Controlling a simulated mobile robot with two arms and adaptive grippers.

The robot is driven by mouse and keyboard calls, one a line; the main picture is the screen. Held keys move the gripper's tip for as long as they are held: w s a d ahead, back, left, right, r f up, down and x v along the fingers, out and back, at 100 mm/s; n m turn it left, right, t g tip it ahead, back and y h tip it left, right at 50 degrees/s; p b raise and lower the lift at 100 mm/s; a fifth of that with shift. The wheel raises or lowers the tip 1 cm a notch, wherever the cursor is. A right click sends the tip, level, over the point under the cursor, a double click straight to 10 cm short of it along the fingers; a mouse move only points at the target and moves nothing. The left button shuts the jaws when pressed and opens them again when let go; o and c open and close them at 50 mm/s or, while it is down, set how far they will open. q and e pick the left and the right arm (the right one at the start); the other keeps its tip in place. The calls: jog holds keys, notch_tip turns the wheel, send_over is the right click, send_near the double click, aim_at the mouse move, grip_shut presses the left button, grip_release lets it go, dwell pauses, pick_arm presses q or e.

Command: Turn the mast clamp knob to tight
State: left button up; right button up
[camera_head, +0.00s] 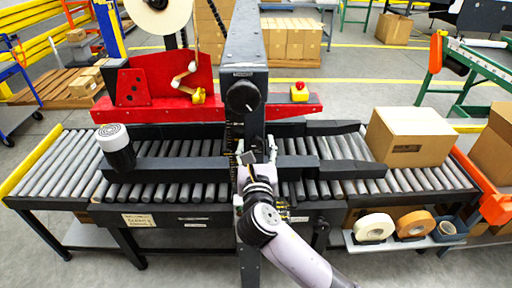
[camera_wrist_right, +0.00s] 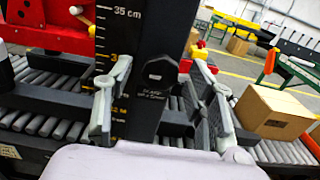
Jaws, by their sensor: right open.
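The dark mast (camera_head: 246,45) stands upright at the centre of the head view. A round black knob (camera_head: 243,96) with a light pointer mark sits on its front, with a small label above it. My right gripper (camera_head: 256,153) is open at the mast, below that knob. In the right wrist view a black lobed knob (camera_wrist_right: 158,72) on the mast, with a label under it, shows between the open fingers of the gripper (camera_wrist_right: 164,74), apart from both. I cannot tell whether both views show the same knob. The label text is unreadable. My left gripper is out of view.
A scale (camera_wrist_right: 104,50) runs along the mast. A roller conveyor (camera_head: 195,148) with dark guide rails passes behind it. A cardboard box (camera_head: 410,137) is on the right end, above tape rolls (camera_head: 374,227). A red machine part (camera_head: 155,110) stands behind the mast.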

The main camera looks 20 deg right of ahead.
jog(key=c, duration=1.1)
jog(key=m+p, duration=0.1)
jog(key=m, duration=0.4)
jog(key=shift+m, duration=0.4)
jog(key=m, duration=0.5)
jog(key=shift+a, duration=0.1)
jog(key=m+b, duration=0.2)
jog(key=m, duration=0.5)
